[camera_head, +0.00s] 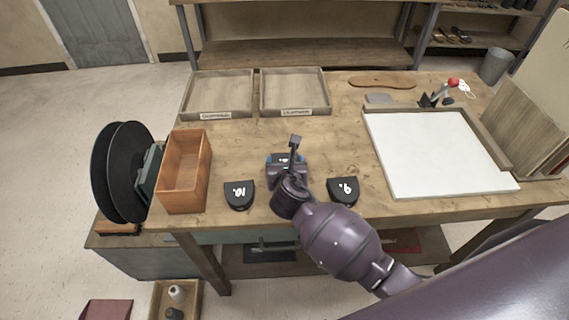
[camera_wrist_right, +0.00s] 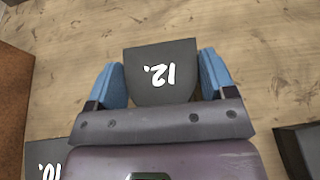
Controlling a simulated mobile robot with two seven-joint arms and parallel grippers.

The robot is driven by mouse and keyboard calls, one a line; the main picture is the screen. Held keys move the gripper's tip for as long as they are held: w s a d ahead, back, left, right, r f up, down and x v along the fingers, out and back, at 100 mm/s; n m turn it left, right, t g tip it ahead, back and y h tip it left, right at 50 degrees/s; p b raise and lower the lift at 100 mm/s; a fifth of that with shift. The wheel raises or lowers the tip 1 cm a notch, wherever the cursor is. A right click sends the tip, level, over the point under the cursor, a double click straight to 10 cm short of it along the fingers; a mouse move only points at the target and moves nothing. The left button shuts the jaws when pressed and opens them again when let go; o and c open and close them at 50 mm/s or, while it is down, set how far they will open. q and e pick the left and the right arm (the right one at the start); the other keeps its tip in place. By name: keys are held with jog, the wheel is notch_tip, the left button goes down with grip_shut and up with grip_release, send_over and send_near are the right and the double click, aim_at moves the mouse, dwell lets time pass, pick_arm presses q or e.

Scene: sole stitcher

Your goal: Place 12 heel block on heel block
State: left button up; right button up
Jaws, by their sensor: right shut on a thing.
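My right gripper (camera_head: 286,158) reaches over the middle of the table. Its blue fingers are shut on the sides of the dark 12 heel block (camera_wrist_right: 160,88). The white "12." shows between the fingers in the right wrist view; in the head view the block is mostly hidden. Whether it touches the table is hard to tell. The dark 10 heel block (camera_head: 239,195) lies to the left of the gripper and shows at the lower left of the wrist view (camera_wrist_right: 45,158). The dark 9 heel block (camera_head: 343,191) lies to the right. My left gripper is not in view.
An empty wooden box (camera_head: 184,190) stands at the left, near dark round discs (camera_head: 128,170). Two labelled trays (camera_head: 218,115) (camera_head: 295,111) are at the back. A white board (camera_head: 437,152) lies at the right. A brown sole (camera_head: 383,81) lies behind. Bare tabletop separates the heel blocks from the trays.

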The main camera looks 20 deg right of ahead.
dwell(0.3)
jog(key=o, duration=1)
jog(key=shift+f, duration=0.1)
jog(key=shift+c, duration=0.2)
